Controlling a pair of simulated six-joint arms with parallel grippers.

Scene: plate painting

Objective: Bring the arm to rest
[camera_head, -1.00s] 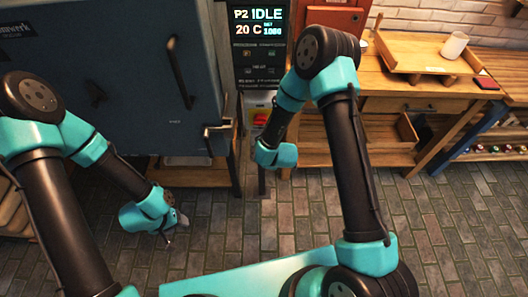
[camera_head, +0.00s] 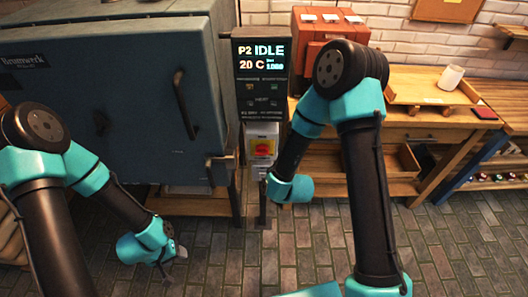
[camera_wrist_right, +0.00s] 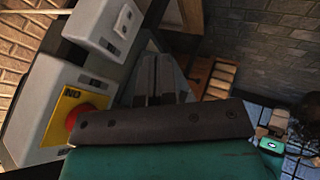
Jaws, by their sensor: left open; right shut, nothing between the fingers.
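My left gripper (camera_head: 178,252) hangs low over the brick floor at the lower left of the head view, in front of the kiln's underside. It is open and I see nothing in it. My right arm is folded down in front of the control panel, its teal wrist (camera_head: 290,188) low beside the panel's post. The right gripper's fingers are hidden in the head view. In the right wrist view, the right gripper (camera_wrist_right: 160,62) is shut with nothing between its fingers, beside the panel's switch boxes.
A blue-grey kiln (camera_head: 110,110) with a shut door stands at left. Its control panel (camera_head: 262,62) reads P2 IDLE, 20 C. A red knob on yellow (camera_head: 263,147) sits below. A workbench (camera_head: 425,125) with a white cup (camera_head: 451,77) stands at right. Floor (camera_head: 460,245) is clear.

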